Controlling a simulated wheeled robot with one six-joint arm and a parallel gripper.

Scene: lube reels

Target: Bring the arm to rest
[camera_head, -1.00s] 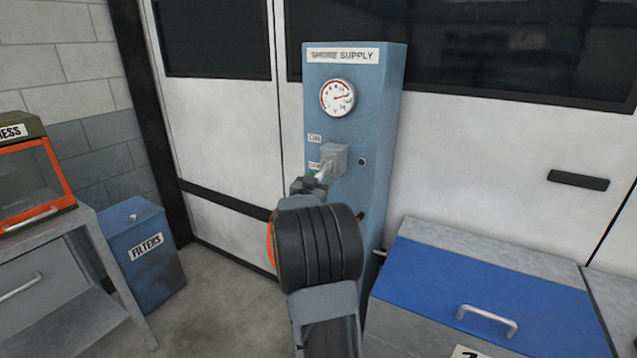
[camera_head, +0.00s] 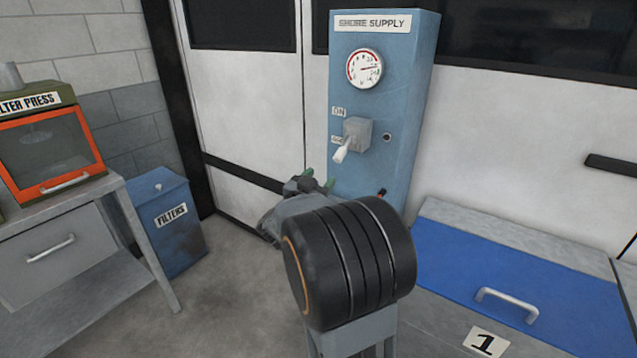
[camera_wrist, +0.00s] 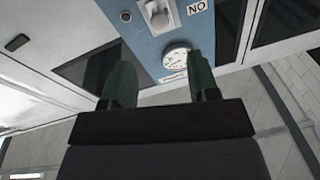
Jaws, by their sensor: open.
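My gripper (camera_head: 320,180) is in front of the lower part of the blue shore supply cabinet, below and left of its switch. In the wrist view my gripper (camera_wrist: 162,85) shows two green fingers spread apart with nothing between them. The switch has a grey box (camera_head: 358,133) and a pale lever (camera_head: 342,152) that points down and toward me. The fingers are apart from the lever. The switch box also shows at the top of the wrist view (camera_wrist: 158,14).
The shore supply cabinet (camera_head: 400,110) carries a round gauge (camera_head: 364,69). A blue-lidded chest (camera_head: 520,270) stands at the right. A blue filters bin (camera_head: 170,235) and a bench (camera_head: 90,205) with an orange-framed filter press (camera_head: 50,150) stand at the left. Floor between is clear.

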